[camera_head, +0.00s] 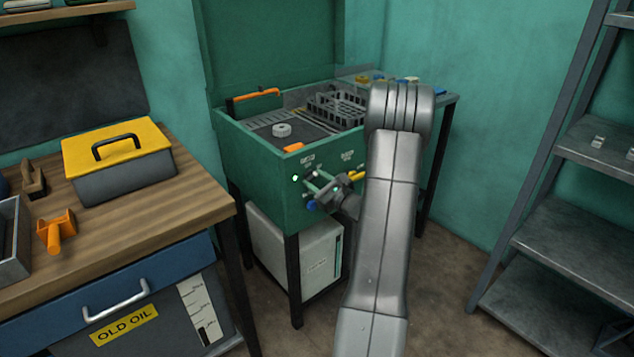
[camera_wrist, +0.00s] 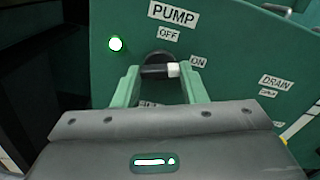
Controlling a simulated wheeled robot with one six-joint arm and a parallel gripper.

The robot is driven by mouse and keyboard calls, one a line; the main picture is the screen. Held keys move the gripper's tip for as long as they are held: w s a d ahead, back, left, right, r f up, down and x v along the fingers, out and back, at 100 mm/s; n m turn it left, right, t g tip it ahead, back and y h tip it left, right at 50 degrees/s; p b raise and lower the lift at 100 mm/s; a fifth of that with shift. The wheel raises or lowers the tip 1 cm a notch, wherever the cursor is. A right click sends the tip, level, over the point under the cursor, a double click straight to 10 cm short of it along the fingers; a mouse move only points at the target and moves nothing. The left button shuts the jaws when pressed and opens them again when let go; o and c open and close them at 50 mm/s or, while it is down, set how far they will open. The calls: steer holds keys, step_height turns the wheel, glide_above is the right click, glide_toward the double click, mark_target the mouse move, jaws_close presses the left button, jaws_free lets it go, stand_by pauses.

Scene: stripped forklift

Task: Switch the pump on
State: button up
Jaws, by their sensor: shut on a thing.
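The pump switch (camera_wrist: 158,71) is a black knob with a white tip on the green front panel of the parts washer (camera_head: 262,180). In the wrist view, it lies level, its white tip pointing right toward the ON label (camera_wrist: 197,62). The OFF label (camera_wrist: 168,34) is above it, under the PUMP label (camera_wrist: 172,14). A lamp (camera_wrist: 116,44) left of the switch glows green; it also shows in the head view (camera_head: 295,178). My gripper (camera_wrist: 160,74) is shut on the switch, one finger on each side. In the head view my gripper (camera_head: 318,190) is at the panel and hides the switch.
A DRAIN label (camera_wrist: 274,82) is to the right, with a yellow handle (camera_head: 357,174) below it in the head view. A wooden bench with a yellow-lidded toolbox (camera_head: 118,160) stands left. A metal shelf (camera_head: 572,240) stands right. Floor between washer and shelf is clear.

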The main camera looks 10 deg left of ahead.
stand_by(0.3)
steer(key=o, duration=1)
steer(key=v, duration=1.4)
steer(key=shift+b, duration=0.3)
steer(key=shift+w+a, duration=0.1)
steer(key=x, duration=1.3)
steer(key=shift+w+a+p, duration=0.25)
steer(key=shift+a+p, duration=0.05)
